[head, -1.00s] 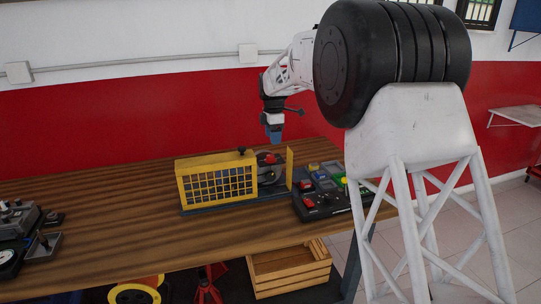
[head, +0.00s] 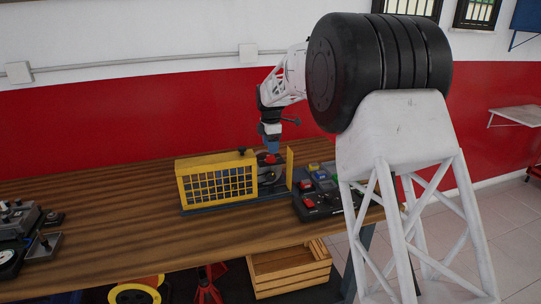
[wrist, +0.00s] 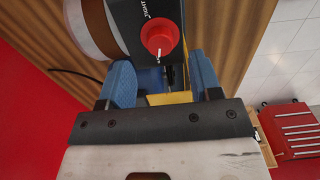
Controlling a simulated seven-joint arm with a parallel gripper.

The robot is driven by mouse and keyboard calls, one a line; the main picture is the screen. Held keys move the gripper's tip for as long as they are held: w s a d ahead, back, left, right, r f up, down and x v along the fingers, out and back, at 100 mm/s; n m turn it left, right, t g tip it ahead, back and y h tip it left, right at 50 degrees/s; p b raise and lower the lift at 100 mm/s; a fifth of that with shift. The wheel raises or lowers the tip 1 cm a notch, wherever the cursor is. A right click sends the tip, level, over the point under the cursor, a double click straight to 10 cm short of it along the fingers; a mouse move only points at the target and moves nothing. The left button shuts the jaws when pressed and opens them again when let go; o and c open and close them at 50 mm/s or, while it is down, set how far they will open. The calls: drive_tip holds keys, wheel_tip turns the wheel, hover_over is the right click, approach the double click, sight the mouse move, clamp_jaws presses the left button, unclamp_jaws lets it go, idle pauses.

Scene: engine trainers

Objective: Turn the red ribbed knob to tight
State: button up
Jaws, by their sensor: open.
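The red ribbed knob (wrist: 160,36) shows near the top of the wrist view, on a dark housing beside white lettering that seems to read "TIGHT". A small white pointer mark lies at the knob's lower edge. In the head view the knob (head: 271,158) is a small red spot on the trainer behind the yellow mesh guard. My gripper (wrist: 163,82) is open, with its blue fingers apart and nothing between them but background. In the head view my gripper (head: 272,148) hangs pointing down just above the knob. I cannot tell whether it touches the knob.
The yellow mesh guard (head: 217,181) and an upright yellow plate (head: 290,168) flank the knob's trainer. A control panel (head: 318,208) with coloured buttons stands to its right. Other equipment (head: 30,225) sits at the far left. The wooden table (head: 120,215) between is clear.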

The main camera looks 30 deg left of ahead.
sight(270, 156)
drive_tip(key=shift+f, duration=2.2)
drive_tip(key=c, duration=0.9)
